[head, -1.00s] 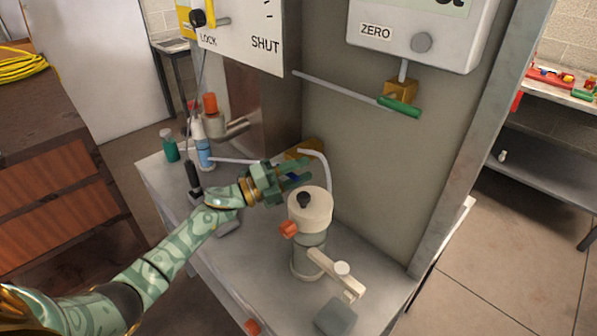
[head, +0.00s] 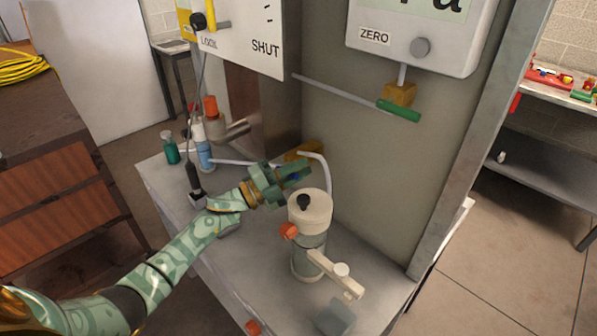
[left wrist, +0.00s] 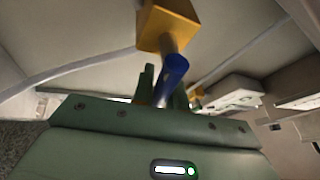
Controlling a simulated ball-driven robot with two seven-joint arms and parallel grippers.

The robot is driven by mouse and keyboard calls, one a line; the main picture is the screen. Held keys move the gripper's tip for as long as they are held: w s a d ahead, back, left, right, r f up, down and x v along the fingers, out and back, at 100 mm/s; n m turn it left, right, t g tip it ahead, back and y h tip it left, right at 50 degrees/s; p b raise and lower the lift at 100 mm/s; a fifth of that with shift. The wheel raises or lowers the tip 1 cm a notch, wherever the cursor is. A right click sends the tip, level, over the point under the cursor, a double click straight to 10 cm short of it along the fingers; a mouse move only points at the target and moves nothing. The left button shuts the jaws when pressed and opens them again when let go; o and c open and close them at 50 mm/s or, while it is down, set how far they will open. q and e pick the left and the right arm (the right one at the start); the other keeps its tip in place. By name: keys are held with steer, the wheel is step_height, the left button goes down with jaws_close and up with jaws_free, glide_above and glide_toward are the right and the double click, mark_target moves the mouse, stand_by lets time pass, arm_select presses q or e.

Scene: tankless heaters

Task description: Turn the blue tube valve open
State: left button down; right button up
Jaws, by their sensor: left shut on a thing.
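The blue valve handle (head: 295,176) is mostly hidden behind my left gripper's fingers in the head view. It shows better in the left wrist view (left wrist: 171,75), as a blue lever on a grey stem below a brass-yellow valve block (left wrist: 168,24). The same block (head: 307,147) sits low against the grey panel in the head view, with a pale tube running from each side. My left gripper (head: 292,172) is shut on the blue handle, a finger on each side of it. My right gripper is in neither view.
A pump-like cylinder (head: 309,212) with an orange knob stands close in front of the gripper. Bottles (head: 203,150) and a black-handled tool (head: 193,180) are at the left of the bench. A green-handled valve (head: 398,110) is higher on the panel.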

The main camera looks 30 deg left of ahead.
mark_target(292, 157)
arm_select(q)
steer(key=r+n+t+y+p, duration=0.1)
steer(key=n, duration=0.3)
steer(key=a+r+n+t+y+p, duration=0.1)
steer(key=n+t, duration=0.1)
steer(key=n, duration=0.2)
steer(key=a+r+n+t+y+p, duration=0.1)
steer(key=n+t+y, duration=0.1)
steer(key=n, duration=0.1)
steer(key=shift+w+n+p, duration=0.3)
steer(key=shift+n+p, duration=0.05)
steer(key=shift+n, duration=0.05)
steer(key=n+y+p, duration=0.1)
steer(key=n, duration=0.1)
steer(key=a+n+t+y+p, duration=0.1)
steer(key=n+y, duration=0.1)
steer(key=n, duration=0.1)
steer(key=shift+w+a+r, duration=0.1)
steer(key=shift+w+r, duration=0.1)
steer(key=shift+w+a+f+n+y+p, duration=0.1)
steer(key=shift+a+n+y+p, duration=0.2)
steer(key=shift+n, duration=0.5)
steer(key=shift+w+a+r+n+y+p, duration=0.1)
steer(key=shift+n+y+p, duration=0.15)
steer(key=shift+n+y, duration=0.4)
steer(key=shift+a+f+n+y+p, duration=0.15)
steer(key=shift+n+y+p, duration=0.15)
steer(key=shift+n, duration=0.65)
steer(key=c, duration=1.4)
jaws_free()
